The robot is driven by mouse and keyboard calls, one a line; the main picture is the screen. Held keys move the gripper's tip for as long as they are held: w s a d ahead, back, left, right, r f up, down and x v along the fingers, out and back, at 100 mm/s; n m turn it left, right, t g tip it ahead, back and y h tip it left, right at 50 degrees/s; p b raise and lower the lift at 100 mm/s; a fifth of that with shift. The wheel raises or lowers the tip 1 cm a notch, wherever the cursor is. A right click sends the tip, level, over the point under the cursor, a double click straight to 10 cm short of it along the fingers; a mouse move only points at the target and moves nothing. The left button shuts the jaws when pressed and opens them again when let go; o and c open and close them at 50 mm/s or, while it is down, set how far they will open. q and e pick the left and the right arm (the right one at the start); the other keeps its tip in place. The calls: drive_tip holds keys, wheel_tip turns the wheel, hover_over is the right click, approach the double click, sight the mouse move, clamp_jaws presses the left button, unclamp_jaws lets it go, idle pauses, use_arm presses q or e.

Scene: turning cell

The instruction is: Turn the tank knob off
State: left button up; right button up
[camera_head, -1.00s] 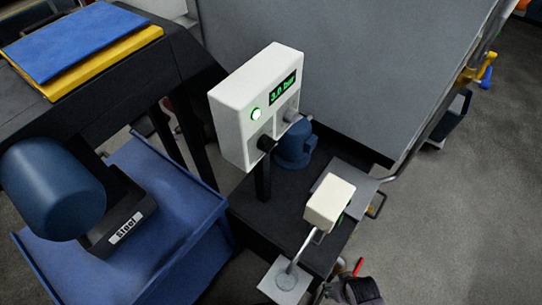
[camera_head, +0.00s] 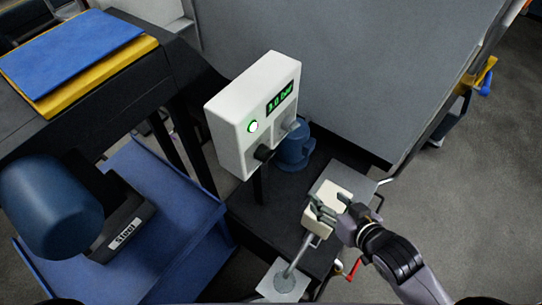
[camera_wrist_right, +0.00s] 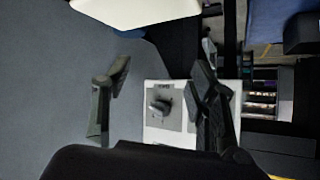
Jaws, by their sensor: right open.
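A white control box (camera_head: 252,115) with a green "3.0 bar" display (camera_head: 280,97) and a lit green button (camera_head: 253,126) stands at the centre of the head view. A black knob (camera_head: 263,153) and a grey knob (camera_head: 290,124) are on its front. I cannot read which is the tank knob. My right gripper (camera_head: 335,208) is open, in front of a smaller white box (camera_head: 320,228) on a stalk, apart from the control box. In the right wrist view a dark knob (camera_wrist_right: 161,107) on a labelled plate shows between the open fingers (camera_wrist_right: 160,95), some way beyond them. My left gripper is not in view.
A blue tank-like body (camera_head: 293,148) stands behind the control box. A large grey panel (camera_head: 350,70) fills the back. A blue bin (camera_head: 165,225) with a "steel" sign (camera_head: 124,233) is at left. Open grey floor (camera_head: 480,190) lies at right.

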sight(270, 158)
wheel_tip(270, 158, up, 6)
drive_tip(key=s+a+f+t+y, duration=0.1)
drive_tip(key=s+t+y, duration=0.1)
drive_tip(key=y, duration=0.7)
drive_tip(key=shift+n, duration=0.4)
drive_tip(key=p+x, duration=0.1)
drive_tip(key=x, duration=0.4)
drive_tip(key=p+x, duration=0.1)
drive_tip(key=x, duration=0.5)
drive_tip(key=p+x, duration=0.1)
drive_tip(key=x, duration=0.5)
drive_tip(key=shift+a+r, duration=0.25)
drive_tip(key=shift+a, duration=0.15)
drive_tip(key=c, duration=1.2)
drive_tip(key=shift+o, duration=0.2)
